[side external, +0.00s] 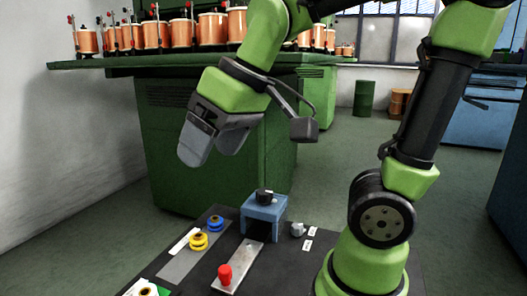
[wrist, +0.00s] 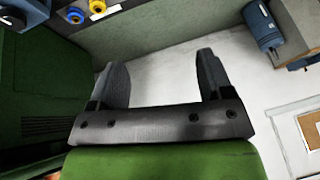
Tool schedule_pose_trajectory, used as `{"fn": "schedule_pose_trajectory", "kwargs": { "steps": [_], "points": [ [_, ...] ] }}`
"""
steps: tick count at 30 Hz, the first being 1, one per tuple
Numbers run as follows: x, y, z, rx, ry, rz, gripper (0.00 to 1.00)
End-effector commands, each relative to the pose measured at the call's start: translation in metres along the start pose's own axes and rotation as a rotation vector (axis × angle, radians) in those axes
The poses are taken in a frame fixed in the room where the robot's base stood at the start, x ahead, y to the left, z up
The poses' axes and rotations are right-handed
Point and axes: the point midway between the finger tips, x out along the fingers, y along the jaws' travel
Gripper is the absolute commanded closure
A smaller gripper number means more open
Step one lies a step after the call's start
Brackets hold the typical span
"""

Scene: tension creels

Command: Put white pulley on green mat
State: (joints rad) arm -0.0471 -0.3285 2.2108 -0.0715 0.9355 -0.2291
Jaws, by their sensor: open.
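My gripper (side external: 212,152) is open and empty, raised well above the dark work board and tilted. Its two fingers also show wide apart in the wrist view (wrist: 162,60), with nothing between them. At the lower left corner of the side view, a small patch of green (side external: 162,291) shows, perhaps the green mat, cut off by the frame edge. A whitish piece (side external: 139,287) lies beside it; I cannot tell whether it is the white pulley. No white pulley can be made out clearly elsewhere.
A red knob (side external: 225,274) stands on a metal plate. A blue block (side external: 264,213) with a black knob stands behind. A green cabinet with copper spools (side external: 180,33) fills the back.

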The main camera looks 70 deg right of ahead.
Motion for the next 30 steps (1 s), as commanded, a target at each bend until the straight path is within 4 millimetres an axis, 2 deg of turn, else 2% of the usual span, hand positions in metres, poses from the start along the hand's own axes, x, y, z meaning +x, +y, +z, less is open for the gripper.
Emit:
{"fn": "schedule_pose_trajectory", "kwargs": {
  "steps": [1,3,9,13,30],
  "points": [
    [-0.011,0.002,0.014,0.055,0.042,-0.009,0.27],
    [-0.019,0.003,0.031,0.131,0.084,-0.024,0.27],
    [-0.027,0.006,0.06,0.262,0.154,-0.055,0.27],
    [-0.027,0.006,0.065,0.285,0.164,-0.06,0.27],
    [-0.027,0.006,0.064,0.282,0.163,-0.06,0.27]
  ]
}}
